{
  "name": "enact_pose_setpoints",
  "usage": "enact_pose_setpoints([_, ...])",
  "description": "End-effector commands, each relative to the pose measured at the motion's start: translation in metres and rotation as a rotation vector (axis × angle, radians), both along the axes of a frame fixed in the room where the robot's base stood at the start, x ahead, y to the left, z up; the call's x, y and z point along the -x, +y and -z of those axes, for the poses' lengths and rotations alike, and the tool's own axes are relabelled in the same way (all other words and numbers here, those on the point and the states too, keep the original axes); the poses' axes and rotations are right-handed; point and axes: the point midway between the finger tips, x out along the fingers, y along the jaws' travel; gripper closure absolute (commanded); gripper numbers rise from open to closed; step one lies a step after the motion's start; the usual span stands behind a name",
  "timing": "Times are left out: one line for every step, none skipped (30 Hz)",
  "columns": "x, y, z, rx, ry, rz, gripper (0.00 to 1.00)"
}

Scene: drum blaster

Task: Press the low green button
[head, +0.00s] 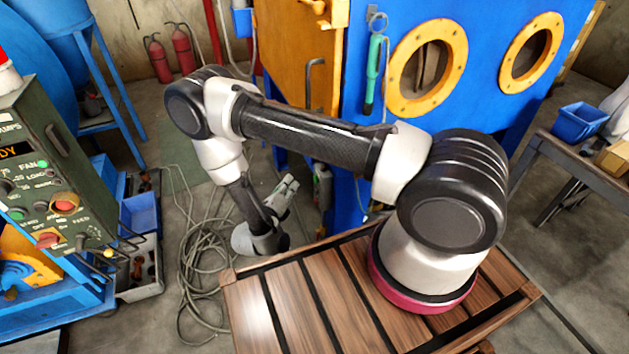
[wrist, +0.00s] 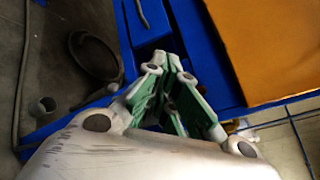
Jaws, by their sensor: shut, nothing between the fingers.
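A grey-green control box (head: 45,130) stands at the left edge of the head view. A low green button (head: 17,214) sits on its front near the bottom left. Another small green button or lamp (head: 43,163) is higher on the panel. My gripper (head: 287,186) is well to the right of the box, low beside the blue cabinet and apart from the panel. In the wrist view my gripper (wrist: 168,68) shows green inner pads, and its fingers are shut with nothing between them. No button shows in the wrist view.
A red knob (head: 65,204) and other controls surround the low green button. Coiled cables (head: 205,270) lie on the floor between box and gripper. The blue cabinet (head: 490,70) with a yellow door (head: 285,50) stands behind my arm.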

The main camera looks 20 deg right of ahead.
Motion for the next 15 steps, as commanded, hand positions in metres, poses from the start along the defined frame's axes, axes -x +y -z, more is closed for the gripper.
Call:
enact_pose_setpoints([0.000,-0.008,0.000,0.002,0.001,0.003,1.00])
enact_pose_setpoints([0.000,-0.012,0.000,0.002,0.001,0.003,1.00])
enact_pose_setpoints([0.000,-0.017,0.000,0.000,0.002,0.003,1.00])
enact_pose_setpoints([0.000,-0.021,0.000,0.000,0.002,0.003,1.00])
enact_pose_setpoints([0.000,-0.024,0.000,0.001,0.001,0.003,1.00])
enact_pose_setpoints([0.000,-0.027,0.000,0.000,0.001,0.002,1.00])
enact_pose_setpoints([0.000,-0.030,0.000,0.000,0.001,0.002,1.00])
enact_pose_setpoints([0.000,-0.032,0.000,0.001,0.001,0.001,1.00])
enact_pose_setpoints([0.000,-0.034,0.000,0.001,0.001,0.001,1.00])
enact_pose_setpoints([0.000,-0.036,0.000,0.000,0.000,0.001,1.00])
enact_pose_setpoints([0.000,-0.037,0.000,0.000,0.000,0.001,1.00])
enact_pose_setpoints([0.000,-0.038,0.000,0.000,0.001,0.001,1.00])
enact_pose_setpoints([0.000,-0.039,0.000,0.000,0.001,0.001,1.00])
enact_pose_setpoints([0.000,-0.040,0.000,-0.002,0.000,0.000,1.00])
enact_pose_setpoints([0.000,-0.040,0.000,-0.002,0.000,0.000,1.00])
